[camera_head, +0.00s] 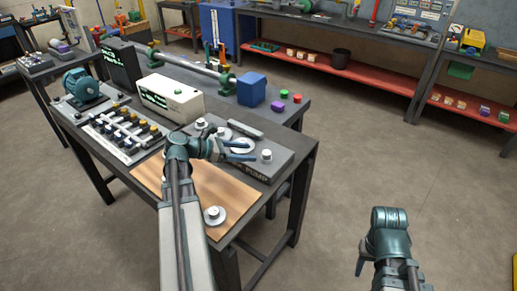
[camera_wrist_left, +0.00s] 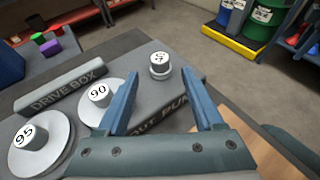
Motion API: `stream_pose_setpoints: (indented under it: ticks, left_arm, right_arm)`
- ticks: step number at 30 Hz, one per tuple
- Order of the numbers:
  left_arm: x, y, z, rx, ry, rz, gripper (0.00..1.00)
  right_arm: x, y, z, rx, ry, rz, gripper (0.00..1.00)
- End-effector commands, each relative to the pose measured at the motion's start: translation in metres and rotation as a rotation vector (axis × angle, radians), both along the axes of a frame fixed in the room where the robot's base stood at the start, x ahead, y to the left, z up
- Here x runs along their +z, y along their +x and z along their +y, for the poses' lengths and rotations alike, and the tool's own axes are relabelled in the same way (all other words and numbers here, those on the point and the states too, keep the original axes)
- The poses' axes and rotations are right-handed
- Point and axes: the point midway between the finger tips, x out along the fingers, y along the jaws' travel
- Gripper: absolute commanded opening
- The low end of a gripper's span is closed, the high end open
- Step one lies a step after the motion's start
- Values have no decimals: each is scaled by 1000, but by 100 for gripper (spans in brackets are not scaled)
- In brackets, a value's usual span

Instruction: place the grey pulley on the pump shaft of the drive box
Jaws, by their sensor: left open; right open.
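The drive box (camera_head: 285,160) lies flat on the table, lettered "PUMP" along its front; it also shows in the left wrist view (camera_wrist_left: 60,92). Wide pulleys tagged 90 (camera_wrist_left: 99,97) and 95 (camera_wrist_left: 38,140) sit on the box. A grey pulley (camera_head: 214,215) with a pale hub lies on the wooden board. My left gripper (camera_head: 254,151) is open and empty above the box, its fingers pointing towards the shaft. My right gripper (camera_head: 362,264) is low at the right, away from the table.
The wooden board (camera_head: 155,180) lies at the table's front. A green motor (camera_head: 82,88), a terminal panel (camera_head: 112,150), a cream display box (camera_head: 170,97) and a blue block (camera_head: 251,90) stand on the tables behind. The floor at the right is open.

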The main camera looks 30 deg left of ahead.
Motion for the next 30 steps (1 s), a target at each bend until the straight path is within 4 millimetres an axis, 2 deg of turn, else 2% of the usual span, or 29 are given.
stream_pose_setpoints:
  ticks: [3,9,27,30]
  left_arm:
    - [9,-13,11,3,-1,1,69]
    - [13,-25,19,1,0,0,69]
    - [13,-26,20,-1,1,0,69]
    - [11,-23,9,-33,28,3,69]
  right_arm:
    - [9,0,0,0,0,0,50]
    - [13,0,0,0,0,0,50]
    - [13,0,0,0,0,0,50]
    - [15,0,0,0,0,0,50]
